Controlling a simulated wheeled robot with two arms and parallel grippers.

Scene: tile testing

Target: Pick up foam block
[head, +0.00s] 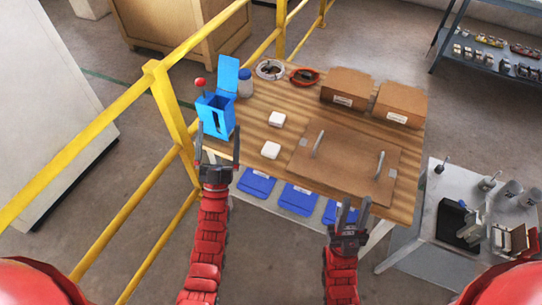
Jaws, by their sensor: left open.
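One white block (277,119) is further back, the other white block (270,150) nearer the front. Either could be the foam block; I cannot tell which from this view. My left gripper (218,155) is open and empty at the table's front left, left of the nearer white block and in front of the blue box. My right gripper (353,207) is near the table's front edge, right of both blocks, with its fingers apart and nothing seen between them.
A blue box (215,116) with a raised lid stands at the table's left. A brown board with two handles (345,163) covers the front right. Two cardboard boxes (347,88) stand at the back. Blue bins (298,199) sit below the front edge. A yellow railing (165,105) runs along the left.

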